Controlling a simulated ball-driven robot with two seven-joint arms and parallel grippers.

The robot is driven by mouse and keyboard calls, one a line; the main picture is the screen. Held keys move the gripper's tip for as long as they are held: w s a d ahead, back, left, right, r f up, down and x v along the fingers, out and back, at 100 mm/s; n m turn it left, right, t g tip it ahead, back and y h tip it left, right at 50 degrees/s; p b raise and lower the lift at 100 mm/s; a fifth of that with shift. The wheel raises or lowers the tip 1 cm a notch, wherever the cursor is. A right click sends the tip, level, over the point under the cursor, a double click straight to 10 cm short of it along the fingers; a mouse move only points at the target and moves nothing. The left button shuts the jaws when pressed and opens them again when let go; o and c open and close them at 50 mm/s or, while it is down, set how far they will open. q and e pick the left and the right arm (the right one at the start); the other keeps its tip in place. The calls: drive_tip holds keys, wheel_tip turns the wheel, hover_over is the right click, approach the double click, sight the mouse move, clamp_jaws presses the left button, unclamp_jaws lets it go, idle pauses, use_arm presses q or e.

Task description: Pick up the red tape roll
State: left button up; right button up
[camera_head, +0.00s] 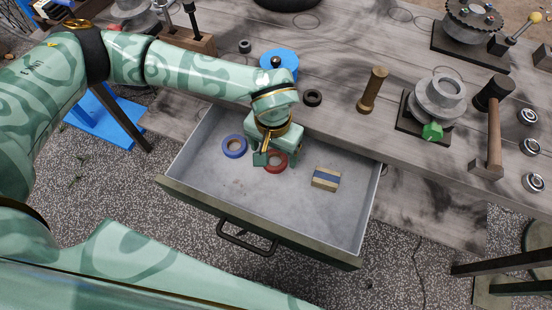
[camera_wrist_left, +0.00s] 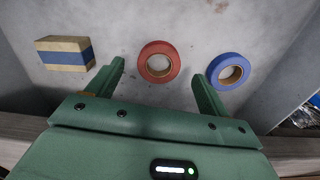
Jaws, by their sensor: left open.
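The red tape roll (camera_head: 276,163) lies flat on the floor of an open drawer, partly covered by my gripper in the head view. In the left wrist view the red tape roll (camera_wrist_left: 146,72) shows whole, between and just beyond the two fingertips. My left gripper (camera_head: 269,158) is open and empty, pointing down into the drawer above the roll. In the left wrist view its green fingers (camera_wrist_left: 160,72) stand apart on either side of the roll. No contact with the roll is visible. My right gripper is not in view.
A blue tape roll (camera_head: 234,147) lies left of the red one in the drawer (camera_head: 176,150), close to one finger. A tan and blue block (camera_head: 326,178) lies to the right. The workbench (camera_head: 335,120) edge overhangs the drawer's back. The drawer's front middle is bare.

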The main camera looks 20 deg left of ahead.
sight(274, 161)
use_arm(q)
wheel_tip(274, 161, down, 4)
drive_tip(key=shift+r+b, duration=0.1)
drive_tip(key=shift+b, duration=0.55)
drive_tip(key=shift+r, duration=0.2)
drive_tip(key=shift+c, duration=0.3)
drive_tip(key=c, duration=1)
drive_tip(key=shift+r, duration=0.1)
